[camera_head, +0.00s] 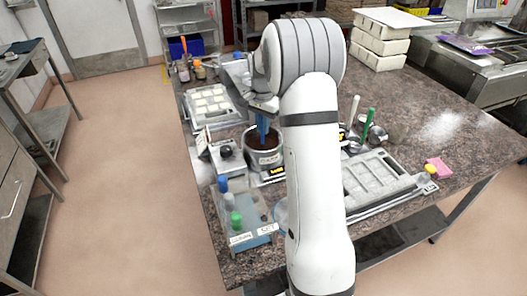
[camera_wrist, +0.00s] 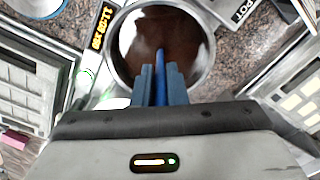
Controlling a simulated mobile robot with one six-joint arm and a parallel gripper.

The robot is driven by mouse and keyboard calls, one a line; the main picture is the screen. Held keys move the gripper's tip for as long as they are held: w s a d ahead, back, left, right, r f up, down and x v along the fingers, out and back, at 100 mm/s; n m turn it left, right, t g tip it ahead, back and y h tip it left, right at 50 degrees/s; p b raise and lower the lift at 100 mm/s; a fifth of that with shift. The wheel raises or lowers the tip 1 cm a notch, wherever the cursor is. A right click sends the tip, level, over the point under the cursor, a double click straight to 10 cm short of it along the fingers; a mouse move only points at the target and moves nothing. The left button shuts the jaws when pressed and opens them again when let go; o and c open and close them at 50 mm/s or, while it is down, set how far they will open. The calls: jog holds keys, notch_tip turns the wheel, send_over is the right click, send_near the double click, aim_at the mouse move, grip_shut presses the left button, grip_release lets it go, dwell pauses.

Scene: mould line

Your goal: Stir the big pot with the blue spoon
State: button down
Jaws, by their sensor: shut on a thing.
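The big pot (camera_head: 253,164) is a round metal pot of dark brown liquid on the table, below my gripper. In the wrist view the pot (camera_wrist: 209,62) fills the top middle. My gripper (camera_head: 262,120) points down over it. In the wrist view my gripper's (camera_wrist: 160,88) blue-grey fingers are shut on the blue spoon (camera_wrist: 160,62). The spoon reaches down into the brown liquid, inside the rim. Its lower end is hidden in the liquid.
A lit timer display (camera_wrist: 98,30) stands beside the pot. A mould tray (camera_head: 372,180) lies to the right and another (camera_head: 209,91) at the back left. A green-handled tool (camera_head: 369,121) and a white-handled one (camera_head: 354,109) stand to the right. Capped bottles stand on a front-left tray (camera_head: 263,238).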

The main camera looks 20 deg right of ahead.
jog(key=shift+r+p, duration=2.75)
jog(key=shift+r, duration=1.6)
jog(key=shift+r+p, duration=1.05)
jog(key=shift+r, duration=0.9)
jog(key=shift+f, duration=0.15)
